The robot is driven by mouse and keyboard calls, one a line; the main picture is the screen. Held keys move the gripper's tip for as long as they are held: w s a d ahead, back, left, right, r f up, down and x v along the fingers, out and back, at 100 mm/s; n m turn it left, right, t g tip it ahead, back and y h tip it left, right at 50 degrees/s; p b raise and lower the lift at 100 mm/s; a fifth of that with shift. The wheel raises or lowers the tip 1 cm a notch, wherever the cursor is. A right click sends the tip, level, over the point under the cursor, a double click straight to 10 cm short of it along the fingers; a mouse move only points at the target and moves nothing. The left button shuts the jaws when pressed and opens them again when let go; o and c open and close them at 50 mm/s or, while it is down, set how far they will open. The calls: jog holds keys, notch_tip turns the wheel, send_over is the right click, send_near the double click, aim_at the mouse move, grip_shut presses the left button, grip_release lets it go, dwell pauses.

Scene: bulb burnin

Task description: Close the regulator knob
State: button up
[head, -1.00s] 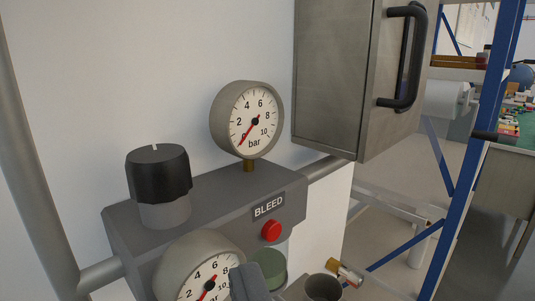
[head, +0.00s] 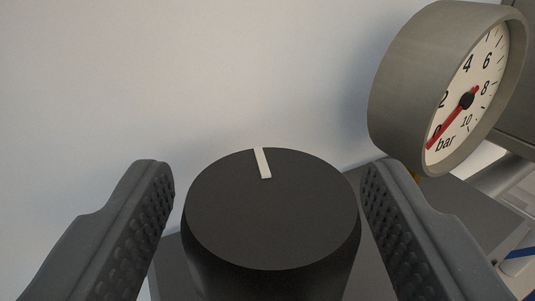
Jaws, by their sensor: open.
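The black regulator knob (head: 270,215) stands upright in the lower middle of the view, its round top facing me. A white pointer mark (head: 262,163) on its top points to the far side, slightly left. My gripper (head: 268,180) is open, with one ridged grey finger on each side of the knob. Small gaps show between the fingers and the knob, so neither appears to touch it. The knob's lower part and its stem are hidden.
A round gauge (head: 420,90) marked in bar stands at the upper right, its red needle at about 0. The grey regulator block (head: 450,205) lies below it. A pale wall (head: 180,75) rises close behind the knob.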

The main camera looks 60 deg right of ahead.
jog(key=shift+d, duration=0.15)
jog(key=shift+c, duration=0.2)
jog(key=c, duration=0.9)
jog(key=shift+n+t+b, duration=0.3)
jog(key=shift+t+b, duration=0.1)
jog(key=shift+b, duration=0.55)
jog(key=n+t+y+b, duration=0.1)
jog(key=y+b, duration=0.1)
jog(key=b, duration=0.2)
jog(key=shift+n+t, duration=0.3)
jog(key=shift+t, duration=0.1)
jog(key=shift+r+n+t+y+b, duration=0.1)
jog(key=shift+n+t+y+b, duration=0.35)
jog(key=shift+b, duration=0.65)
jog(key=shift+r, duration=0.1)
